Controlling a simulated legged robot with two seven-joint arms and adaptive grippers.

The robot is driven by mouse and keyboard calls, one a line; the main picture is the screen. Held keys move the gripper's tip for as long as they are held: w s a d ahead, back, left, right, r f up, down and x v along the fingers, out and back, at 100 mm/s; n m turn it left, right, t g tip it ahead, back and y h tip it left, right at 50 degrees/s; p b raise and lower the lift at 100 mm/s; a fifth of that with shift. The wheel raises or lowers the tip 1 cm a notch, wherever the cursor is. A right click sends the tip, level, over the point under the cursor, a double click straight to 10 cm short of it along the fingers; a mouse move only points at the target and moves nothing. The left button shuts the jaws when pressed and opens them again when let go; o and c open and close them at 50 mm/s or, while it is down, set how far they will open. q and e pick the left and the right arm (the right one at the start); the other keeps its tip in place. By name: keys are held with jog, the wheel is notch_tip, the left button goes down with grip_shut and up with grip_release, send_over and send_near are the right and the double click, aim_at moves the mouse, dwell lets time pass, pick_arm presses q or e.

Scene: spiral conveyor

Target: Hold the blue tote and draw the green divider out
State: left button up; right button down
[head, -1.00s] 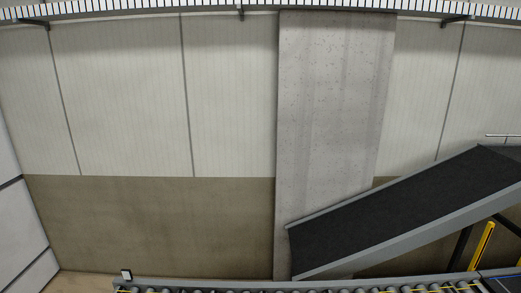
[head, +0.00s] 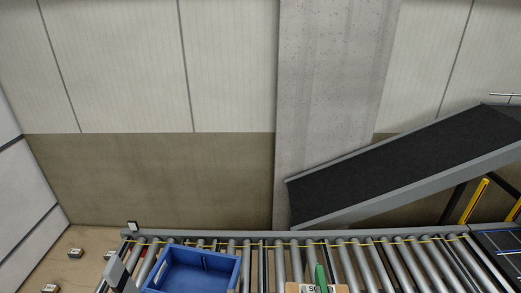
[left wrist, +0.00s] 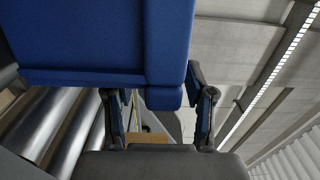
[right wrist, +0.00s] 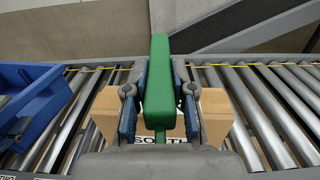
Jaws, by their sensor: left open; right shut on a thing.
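The blue tote (head: 192,268) sits on the roller conveyor at the lower left of the head view, and its inside looks empty. It also shows at the left of the right wrist view (right wrist: 48,112). In the left wrist view the tote (left wrist: 90,35) fills the upper left, and my left gripper (left wrist: 160,105) is open with the tote's edge close to its fingers. I cannot tell whether they touch. My right gripper (right wrist: 158,105) is shut on the green divider (right wrist: 159,70), which is right of the tote and apart from it. The divider (head: 320,276) also shows in the head view.
A cardboard box (right wrist: 216,116) with a printed label stands on the rollers (head: 375,262) behind the divider. A dark inclined belt (head: 400,160) rises to the right. Bare rollers lie between tote and box.

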pick_arm(q)
jog(key=shift+w, duration=0.1)
dwell(0.4)
jog(key=shift+w, duration=0.85)
grip_shut()
jog(key=shift+f, duration=0.1)
jog(key=shift+s+f, duration=0.15)
jog(key=shift+f, duration=0.1)
dwell(0.6)
